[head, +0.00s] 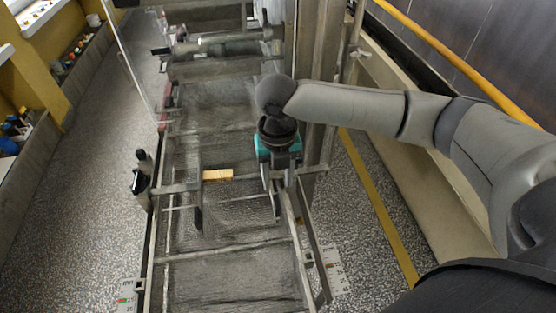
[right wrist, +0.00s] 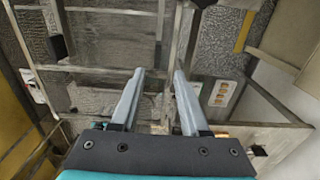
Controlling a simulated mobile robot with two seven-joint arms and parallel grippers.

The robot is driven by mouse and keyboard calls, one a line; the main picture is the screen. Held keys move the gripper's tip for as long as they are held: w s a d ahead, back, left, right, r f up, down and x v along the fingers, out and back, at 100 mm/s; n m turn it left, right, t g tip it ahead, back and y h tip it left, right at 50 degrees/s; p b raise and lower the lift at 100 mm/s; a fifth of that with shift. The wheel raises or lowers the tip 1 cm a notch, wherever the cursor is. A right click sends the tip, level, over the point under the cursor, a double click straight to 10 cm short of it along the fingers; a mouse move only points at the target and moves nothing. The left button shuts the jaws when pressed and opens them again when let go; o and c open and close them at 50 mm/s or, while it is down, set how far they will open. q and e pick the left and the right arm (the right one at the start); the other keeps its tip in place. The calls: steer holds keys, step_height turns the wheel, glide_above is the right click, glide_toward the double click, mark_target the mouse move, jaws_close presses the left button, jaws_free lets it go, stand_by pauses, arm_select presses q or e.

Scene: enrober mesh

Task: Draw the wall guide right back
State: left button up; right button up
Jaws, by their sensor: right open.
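The mesh belt (head: 225,272) runs between two metal side rails. One dark guide plate (head: 198,212) hangs over its left side from a cross rod. Another plate (head: 274,203) stands at its right side, just below my right gripper (head: 278,178); I take this for the wall guide, though the frames do not settle which one it is. My right gripper is open, its two fingers also showing in the right wrist view (right wrist: 159,74). Thin metal bars pass beyond and between the fingers there; contact cannot be told. My left gripper is out of view.
A small yellow-tan block (head: 217,175) lies between the guide plates. Black knobs (head: 140,182) stick out at the left rail. A metal post (head: 318,160) stands close to the right of my gripper. Rollers (head: 225,48) cross the belt's far end.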

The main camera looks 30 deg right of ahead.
step_height(320, 180, up, 6)
steer(key=shift+f, duration=0.1)
stand_by(0.6)
